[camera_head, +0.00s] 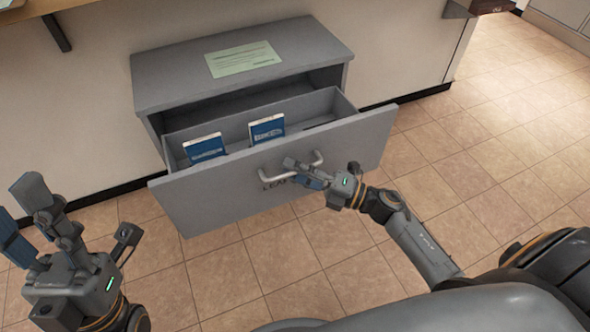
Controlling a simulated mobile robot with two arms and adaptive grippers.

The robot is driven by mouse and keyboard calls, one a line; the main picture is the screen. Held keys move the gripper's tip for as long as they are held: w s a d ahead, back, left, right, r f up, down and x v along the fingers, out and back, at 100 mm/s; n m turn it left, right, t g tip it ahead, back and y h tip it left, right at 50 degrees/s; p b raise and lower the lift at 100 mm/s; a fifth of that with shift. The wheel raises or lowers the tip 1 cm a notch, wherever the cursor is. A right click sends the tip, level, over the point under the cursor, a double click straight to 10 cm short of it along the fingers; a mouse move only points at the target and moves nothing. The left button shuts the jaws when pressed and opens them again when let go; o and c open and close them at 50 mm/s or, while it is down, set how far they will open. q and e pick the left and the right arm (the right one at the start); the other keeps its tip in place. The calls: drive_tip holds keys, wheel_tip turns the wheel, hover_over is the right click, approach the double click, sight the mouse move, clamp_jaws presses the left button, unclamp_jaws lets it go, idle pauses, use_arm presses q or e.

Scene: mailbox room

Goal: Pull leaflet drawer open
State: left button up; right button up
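The grey leaflet drawer (215,202) is pulled partly out of a grey cabinet (165,70). Two blue and white leaflet stacks, one at left (204,148) and one at right (267,128), stand inside it. The drawer front has a light metal bar handle (268,177) above partly covered lettering. My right gripper (300,172) is at the handle, with its fingers over the bar's middle and right part. Whether its fingers are closed around the bar is hard to see. My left gripper (35,225) is raised at the lower left, fingers apart and empty, away from the drawer.
A pale green sheet (243,59) lies on the cabinet top. The cabinet stands against a beige wall with a dark baseboard (410,96). A shelf with a bracket (57,33) is at the upper left. Tiled floor (500,150) is clear to the right and in front.

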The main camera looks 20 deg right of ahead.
drive_tip(key=v, duration=1.2)
